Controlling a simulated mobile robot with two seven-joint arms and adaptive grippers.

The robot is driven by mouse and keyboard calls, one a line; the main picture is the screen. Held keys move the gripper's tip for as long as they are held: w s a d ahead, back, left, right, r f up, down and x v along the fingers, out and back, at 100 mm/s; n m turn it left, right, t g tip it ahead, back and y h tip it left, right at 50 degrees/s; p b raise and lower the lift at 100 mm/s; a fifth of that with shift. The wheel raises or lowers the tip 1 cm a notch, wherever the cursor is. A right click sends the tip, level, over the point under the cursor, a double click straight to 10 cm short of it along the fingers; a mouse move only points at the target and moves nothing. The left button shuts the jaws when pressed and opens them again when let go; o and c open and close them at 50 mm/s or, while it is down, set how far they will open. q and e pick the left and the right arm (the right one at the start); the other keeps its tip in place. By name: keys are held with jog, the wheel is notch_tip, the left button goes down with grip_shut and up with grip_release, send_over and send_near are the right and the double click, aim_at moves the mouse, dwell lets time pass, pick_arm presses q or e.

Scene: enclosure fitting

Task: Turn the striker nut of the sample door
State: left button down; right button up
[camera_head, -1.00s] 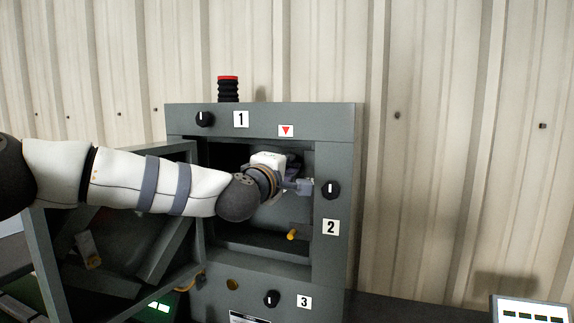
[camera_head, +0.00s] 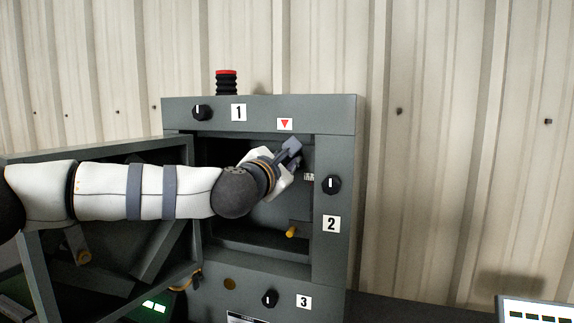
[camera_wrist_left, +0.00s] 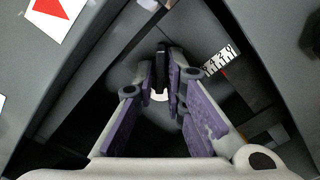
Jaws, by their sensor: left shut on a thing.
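My left gripper (camera_head: 292,150) reaches into the open upper bay of the grey cabinet, its fingers angled up and to the right below the red triangle label. In the left wrist view the gripper (camera_wrist_left: 161,88) has its purple finger pads closed around a small dark part, the striker nut (camera_wrist_left: 161,62), with a white spot at its lower end. The fingers hide much of the nut, and the head view does not show it clearly. A white numbered scale (camera_wrist_left: 221,60) lies just right of the fingers. The door (camera_head: 100,150) hangs open at the left. My right gripper is out of view.
The grey cabinet (camera_head: 335,268) has black knobs, such as one (camera_head: 330,184) right of the bay. A yellow-tipped peg (camera_head: 291,231) sticks out low in the bay. A red-topped beacon (camera_head: 227,82) stands on top. My left arm passes in front of the open door.

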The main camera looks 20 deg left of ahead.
pick_arm(q)
jog(key=shift+n+b, duration=0.3)
jog(key=shift+n, duration=1)
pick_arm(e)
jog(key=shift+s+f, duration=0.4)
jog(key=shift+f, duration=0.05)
pick_arm(q)
jog(key=c, duration=1.7)
grip_release()
jog(key=shift+d, duration=0.1)
jog(key=s, duration=1.2)
jog(key=shift+a, duration=0.25)
